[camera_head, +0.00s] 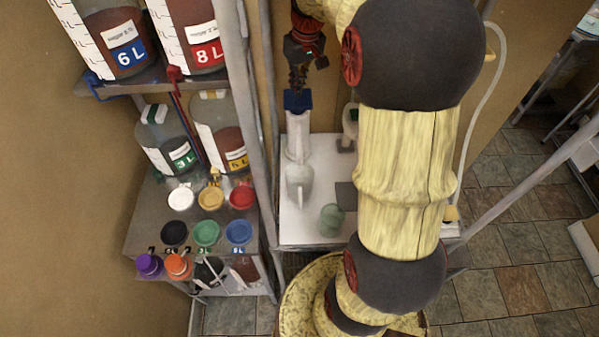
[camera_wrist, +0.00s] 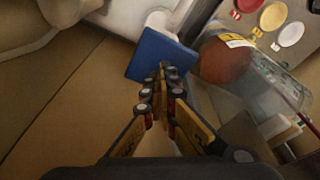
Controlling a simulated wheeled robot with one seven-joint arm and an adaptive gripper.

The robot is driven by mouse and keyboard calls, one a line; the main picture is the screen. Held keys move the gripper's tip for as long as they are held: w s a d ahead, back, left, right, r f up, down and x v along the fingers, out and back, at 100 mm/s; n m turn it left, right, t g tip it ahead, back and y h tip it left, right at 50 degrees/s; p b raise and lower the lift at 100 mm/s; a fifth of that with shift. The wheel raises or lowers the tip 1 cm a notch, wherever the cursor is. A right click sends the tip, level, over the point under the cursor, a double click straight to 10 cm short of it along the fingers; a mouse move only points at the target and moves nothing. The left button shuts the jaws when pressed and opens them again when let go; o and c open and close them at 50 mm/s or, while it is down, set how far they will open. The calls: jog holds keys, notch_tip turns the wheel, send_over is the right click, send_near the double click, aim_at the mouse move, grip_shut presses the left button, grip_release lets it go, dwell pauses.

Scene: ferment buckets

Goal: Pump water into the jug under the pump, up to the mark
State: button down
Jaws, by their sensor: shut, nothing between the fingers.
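The pump (camera_head: 298,138) is a white column with a flat blue top (camera_head: 297,100), standing on a white table. A pale, clear jug (camera_head: 300,185) stands right in front of the pump's foot; its mark and any water level are too small to tell. My gripper (camera_head: 298,86) is shut and empty, pointing down just over the blue top. In the wrist view, my gripper's fingertips (camera_wrist: 163,70) overlap the blue top (camera_wrist: 152,52). I cannot tell whether they touch it. The spout is not clear in either view.
The white table (camera_head: 290,225) also holds a green cup (camera_head: 332,220) and a dark square pad (camera_head: 346,195). A rack on the left carries large labelled buckets (camera_head: 208,55), smaller ones (camera_head: 166,140) and several coloured lids (camera_head: 206,233). A grey post (camera_head: 243,120) stands between rack and pump.

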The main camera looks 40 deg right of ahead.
aim_at(298, 99)
jog(key=shift+f, duration=0.2)
jog(key=shift+f+b, duration=1.2)
jog(key=shift+f, duration=1)
jog(key=shift+r, duration=0.1)
jog(key=shift+r+p, duration=1.7)
jog(key=shift+r, duration=0.6)
jog(key=shift+f, duration=0.1)
